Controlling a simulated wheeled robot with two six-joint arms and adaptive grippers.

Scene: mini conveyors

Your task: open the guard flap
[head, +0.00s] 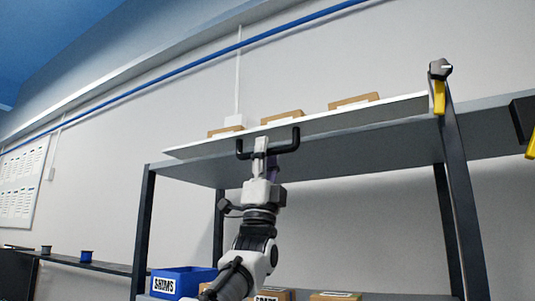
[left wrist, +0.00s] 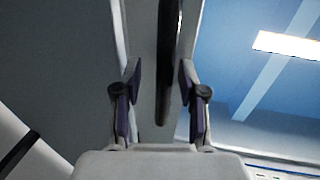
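The guard flap appears to be the long, thin white panel (head: 370,113) along the upper level of the grey frame, seen from below. A black U-shaped handle (head: 292,146) sits on its near side. My left gripper (head: 265,150) is raised at the middle of this handle. In the left wrist view, the dark handle bar (left wrist: 167,65) lies between the two fingers of my left gripper (left wrist: 160,85). A clear gap shows on the left of the bar, and the right finger is closer to it. The fingers look open. My right gripper is not in view.
Several brown boxes (head: 282,117) show above the panel. A post (head: 458,190) with a grey and yellow fitting (head: 439,90) stands at the panel's right end. Below are a blue SHIMS bin (head: 185,280) and cardboard boxes (head: 335,296). A dark frame leg (head: 143,235) stands left.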

